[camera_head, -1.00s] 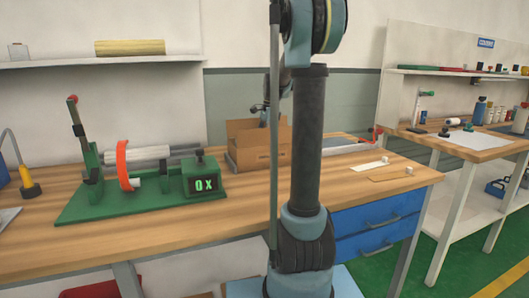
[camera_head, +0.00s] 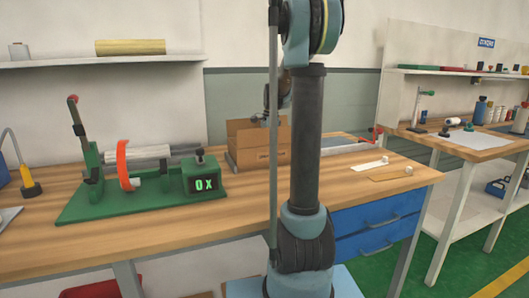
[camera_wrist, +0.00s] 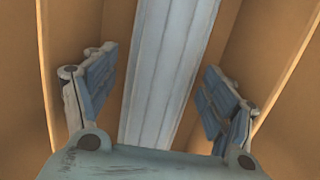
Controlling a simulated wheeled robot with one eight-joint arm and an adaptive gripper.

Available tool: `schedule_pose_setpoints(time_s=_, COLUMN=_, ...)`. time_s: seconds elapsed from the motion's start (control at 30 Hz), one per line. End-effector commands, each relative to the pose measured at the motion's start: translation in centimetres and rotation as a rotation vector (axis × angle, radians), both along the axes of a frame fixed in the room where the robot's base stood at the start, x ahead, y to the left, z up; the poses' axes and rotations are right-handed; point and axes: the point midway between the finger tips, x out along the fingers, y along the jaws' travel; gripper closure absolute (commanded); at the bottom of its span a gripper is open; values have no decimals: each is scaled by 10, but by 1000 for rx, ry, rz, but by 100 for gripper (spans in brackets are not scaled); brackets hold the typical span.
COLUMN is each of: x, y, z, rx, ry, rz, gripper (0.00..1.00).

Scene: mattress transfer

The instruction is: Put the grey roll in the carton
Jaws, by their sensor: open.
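The open brown carton (camera_head: 262,156) stands on the workbench, behind my arm's column in the head view. Its brown walls (camera_wrist: 62,40) rise on both sides in the wrist view. The grey roll (camera_wrist: 168,75) shows there as a long, pale blue-grey ribbed shape between those walls. My gripper (camera_wrist: 156,70) is open, with one finger on each side of the roll and gaps between. The wrist end of my arm shows above the carton in the head view. The carton's inside and the fingertips are hidden there.
A green winding stand (camera_head: 130,203) with a pale roll (camera_head: 152,152), an orange ring (camera_head: 123,165) and a display is left of the carton. White and tan strips lie at right on the workbench (camera_head: 235,220). A second table (camera_head: 460,145) stands farther right.

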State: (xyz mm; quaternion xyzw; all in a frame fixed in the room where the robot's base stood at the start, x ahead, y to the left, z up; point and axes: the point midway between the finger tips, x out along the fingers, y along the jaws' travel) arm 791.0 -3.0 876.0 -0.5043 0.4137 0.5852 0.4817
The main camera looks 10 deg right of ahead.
Motion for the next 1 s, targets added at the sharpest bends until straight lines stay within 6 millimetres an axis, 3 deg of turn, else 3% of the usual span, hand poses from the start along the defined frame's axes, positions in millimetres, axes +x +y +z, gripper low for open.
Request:
schedule_pose_setpoints(time_s=0.27, x=0, y=-1, z=8, rx=0, ry=0, rz=0, gripper=23)
schedule_pose_setpoints(time_s=0.8, x=3, y=-15, z=97, rx=1, ry=1, rz=0, gripper=23)
schedule_pose_setpoints(time_s=1.0, x=3, y=-17, z=115, rx=1, ry=1, rz=0, gripper=23)
